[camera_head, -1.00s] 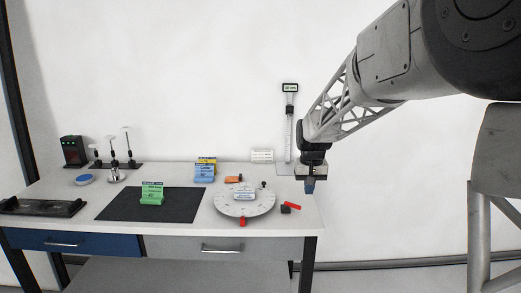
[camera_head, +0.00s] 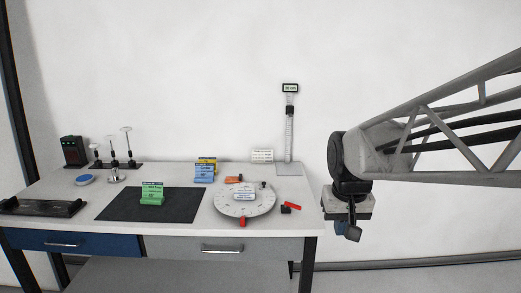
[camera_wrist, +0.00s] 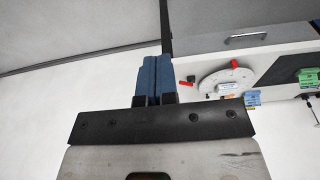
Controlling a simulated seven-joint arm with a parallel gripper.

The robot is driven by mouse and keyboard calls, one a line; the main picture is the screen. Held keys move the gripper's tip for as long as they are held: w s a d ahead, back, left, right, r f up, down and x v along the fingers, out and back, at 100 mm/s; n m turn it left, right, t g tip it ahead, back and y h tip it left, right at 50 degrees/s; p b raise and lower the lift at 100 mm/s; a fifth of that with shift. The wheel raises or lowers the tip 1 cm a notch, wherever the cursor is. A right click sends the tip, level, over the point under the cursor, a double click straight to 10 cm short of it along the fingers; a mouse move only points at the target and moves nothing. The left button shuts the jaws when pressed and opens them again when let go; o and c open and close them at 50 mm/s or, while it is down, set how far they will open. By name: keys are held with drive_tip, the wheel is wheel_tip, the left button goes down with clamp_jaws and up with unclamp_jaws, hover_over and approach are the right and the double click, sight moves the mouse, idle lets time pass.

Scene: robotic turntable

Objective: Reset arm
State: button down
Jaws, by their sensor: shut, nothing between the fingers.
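My gripper (camera_head: 347,229) hangs in the air to the right of the table's right edge in the head view, clear of everything on the table. In the wrist view its two blue fingers (camera_wrist: 154,78) lie together with nothing between them. The round white turntable (camera_head: 228,208) sits near the table's right end, with a red handle at its front and a small white label block on top. The turntable also shows in the wrist view (camera_wrist: 215,86), to the right of the fingers.
The table (camera_head: 290,222) holds a black mat (camera_head: 115,210) with a green card holder (camera_head: 152,194), blue and yellow holders (camera_head: 205,171), an orange block (camera_head: 233,179), a red-and-black piece (camera_head: 291,206) and a tall height gauge (camera_head: 289,130). Right of the table is open floor.

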drive_tip(key=s+f, duration=0.4)
drive_tip(key=s, duration=1.3)
drive_tip(key=shift+s+d+t, duration=0.2)
drive_tip(key=shift+d+t, duration=0.2)
